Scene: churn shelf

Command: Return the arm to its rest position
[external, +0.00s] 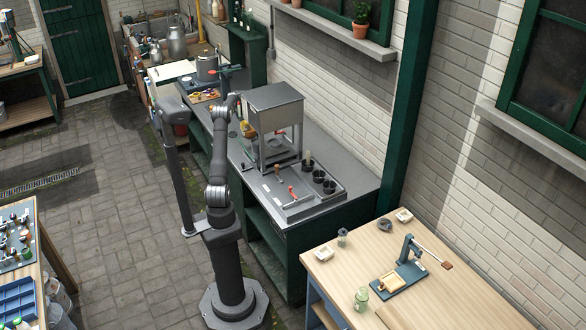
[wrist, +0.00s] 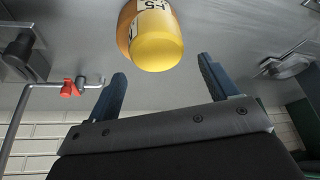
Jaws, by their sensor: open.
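My arm rises from its pedestal on the paved floor and reaches over the grey workbench (external: 345,195). My gripper (external: 240,117) is at the left side of the boxy grey machine (external: 275,108), small and partly lost among the things there in the external view. In the wrist view my gripper (wrist: 160,85) has its two blue fingers wide apart with nothing between them. A yellow cylinder with a white label (wrist: 155,40) is beyond the fingertips, apart from them.
A bent metal pipe (wrist: 45,86) and a red fitting (wrist: 68,88) are left of the fingers. Several dark cups (external: 318,176) stand in a tray right of the machine. A wooden table (external: 330,265) is at front right. The paved floor left of my arm is clear.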

